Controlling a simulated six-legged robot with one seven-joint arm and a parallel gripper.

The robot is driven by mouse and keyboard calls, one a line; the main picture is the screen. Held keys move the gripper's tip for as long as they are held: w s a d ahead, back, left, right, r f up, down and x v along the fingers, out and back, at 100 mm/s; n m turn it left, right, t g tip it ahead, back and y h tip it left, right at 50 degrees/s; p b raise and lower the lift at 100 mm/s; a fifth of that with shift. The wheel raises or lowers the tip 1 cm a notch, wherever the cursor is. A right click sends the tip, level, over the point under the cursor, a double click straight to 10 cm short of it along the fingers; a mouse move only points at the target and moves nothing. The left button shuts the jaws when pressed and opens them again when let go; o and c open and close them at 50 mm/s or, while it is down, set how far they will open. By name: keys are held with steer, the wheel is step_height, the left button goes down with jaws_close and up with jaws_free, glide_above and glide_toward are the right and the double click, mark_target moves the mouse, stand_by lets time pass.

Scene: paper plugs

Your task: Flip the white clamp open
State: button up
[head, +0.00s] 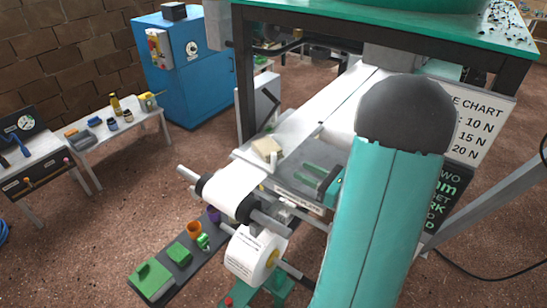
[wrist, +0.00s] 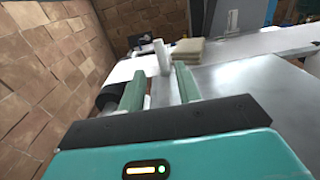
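My gripper (wrist: 159,72) is open, with its two green fingers apart and nothing visibly held. In the wrist view a white upright piece (wrist: 162,54), likely the white clamp, stands at or just beyond the fingertips, in line with the gap between them. I cannot tell whether either finger touches it. In the head view my gripper (head: 303,175) is low over the grey machine bed, fingers pointing left. I cannot make out the clamp clearly there.
A beige pad stack (head: 267,147) lies on the machine near my gripper; it also shows in the wrist view (wrist: 187,50). A paper roll (head: 256,255) hangs in front.

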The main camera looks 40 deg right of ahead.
mark_target(274, 169)
steer(key=x, duration=1.1)
steer(key=shift+w+a, duration=0.1)
jaws_close()
